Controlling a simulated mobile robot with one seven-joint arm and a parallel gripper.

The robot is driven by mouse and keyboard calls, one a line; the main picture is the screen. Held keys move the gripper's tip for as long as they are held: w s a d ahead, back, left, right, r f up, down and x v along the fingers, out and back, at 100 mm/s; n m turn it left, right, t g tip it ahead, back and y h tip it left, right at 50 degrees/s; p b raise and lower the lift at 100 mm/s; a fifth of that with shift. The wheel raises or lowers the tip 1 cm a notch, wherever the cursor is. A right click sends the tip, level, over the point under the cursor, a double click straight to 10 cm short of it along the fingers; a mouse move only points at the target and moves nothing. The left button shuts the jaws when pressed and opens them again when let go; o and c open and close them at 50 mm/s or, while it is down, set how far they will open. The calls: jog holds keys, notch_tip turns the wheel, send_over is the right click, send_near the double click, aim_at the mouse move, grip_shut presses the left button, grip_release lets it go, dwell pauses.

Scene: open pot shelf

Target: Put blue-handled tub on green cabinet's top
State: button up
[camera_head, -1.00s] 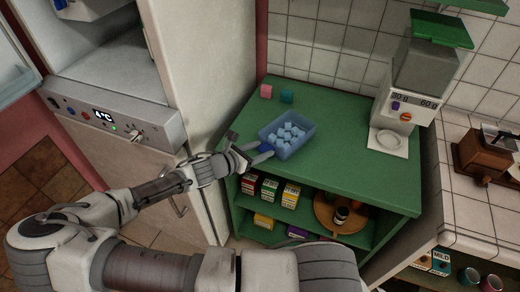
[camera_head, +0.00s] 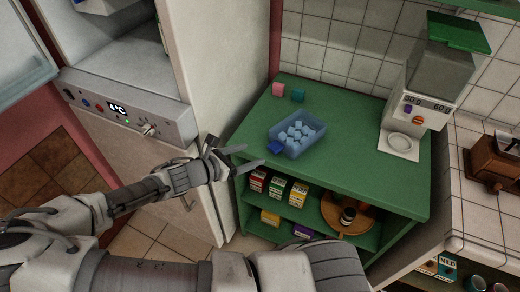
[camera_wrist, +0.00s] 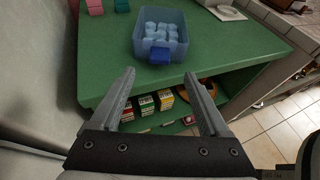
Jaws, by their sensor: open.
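The tub (camera_head: 309,144) is a translucent blue box with a solid blue handle (camera_head: 276,147) on its near left side. It stands upright on the green cabinet's top (camera_head: 352,162), near the front edge, and holds several pale blue cubes. In the wrist view the tub (camera_wrist: 174,48) is ahead, with its handle (camera_wrist: 159,56) facing me. My gripper (camera_head: 243,158) is open and empty, in front of the cabinet and apart from the tub. Its two fingers (camera_wrist: 160,88) show spread in the wrist view.
A dispenser (camera_head: 428,85) stands at the right. Cartons (camera_head: 277,187) and a round wooden tray (camera_head: 330,207) sit on the shelf below. The fridge (camera_head: 200,70) stands close at left.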

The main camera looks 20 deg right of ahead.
jog(key=s+a+r+m+g+y, duration=0.3)
jog(key=s+a+m+g+y, duration=0.15)
jog(key=s+m+y, duration=0.45)
jog(key=s+r+m+t+y, duration=0.2)
jog(key=r+m, duration=0.4)
jog(key=r, duration=0.5)
jog(key=s+r+m+t+y, duration=0.2)
jog(key=s+r+m+t, duration=0.2)
jog(key=r, duration=0.7)
jog(key=s+m, duration=0.1)
jog(key=m, duration=0.1)
jog(key=shift+s+a+r+m, duration=0.2)
jog(key=shift+s+r+m, duration=0.1)
jog(key=shift+s+r, duration=0.1)
